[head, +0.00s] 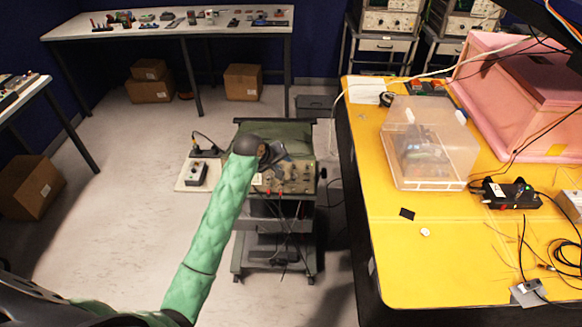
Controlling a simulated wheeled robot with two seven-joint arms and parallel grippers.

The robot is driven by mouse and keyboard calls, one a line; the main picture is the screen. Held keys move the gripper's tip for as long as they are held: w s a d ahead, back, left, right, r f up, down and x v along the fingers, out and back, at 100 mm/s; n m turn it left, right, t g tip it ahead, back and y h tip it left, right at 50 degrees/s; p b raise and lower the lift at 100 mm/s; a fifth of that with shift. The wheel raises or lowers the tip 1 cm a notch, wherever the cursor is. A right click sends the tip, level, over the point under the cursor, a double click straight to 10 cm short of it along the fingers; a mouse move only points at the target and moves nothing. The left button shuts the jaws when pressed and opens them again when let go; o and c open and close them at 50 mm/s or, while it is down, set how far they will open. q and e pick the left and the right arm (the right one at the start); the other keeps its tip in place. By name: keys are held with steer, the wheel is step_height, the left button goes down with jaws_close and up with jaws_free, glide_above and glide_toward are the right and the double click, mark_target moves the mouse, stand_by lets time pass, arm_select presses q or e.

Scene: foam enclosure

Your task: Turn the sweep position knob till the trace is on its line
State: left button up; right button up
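An olive-green instrument, seemingly the oscilloscope (295,133), stands on a wheeled cart in the middle of the head view. Its front panel (295,186) faces me and carries several small knobs and plugged-in leads. My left arm, in a green padded sleeve, reaches up from the lower left. My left gripper (272,155) is at the upper left part of the panel, in front of it. The fingers are too small and blurred to tell whether they are open, shut or touching a knob. The sweep position knob, the screen and the trace cannot be made out. My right gripper is out of view.
A side shelf (183,184) left of the cart holds a small control box (198,174). A yellow table (390,255) with a clear plastic box (428,140) stands close on the right. Leads hang down the cart front. The floor (110,205) to the left is clear.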

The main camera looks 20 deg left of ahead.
mark_target(294, 168)
arm_select(q)
steer(key=p+x, duration=0.3)
steer(key=x, duration=0.3)
steer(key=shift+d+r, duration=0.1)
steer(key=shift+x, duration=0.95)
jaws_close()
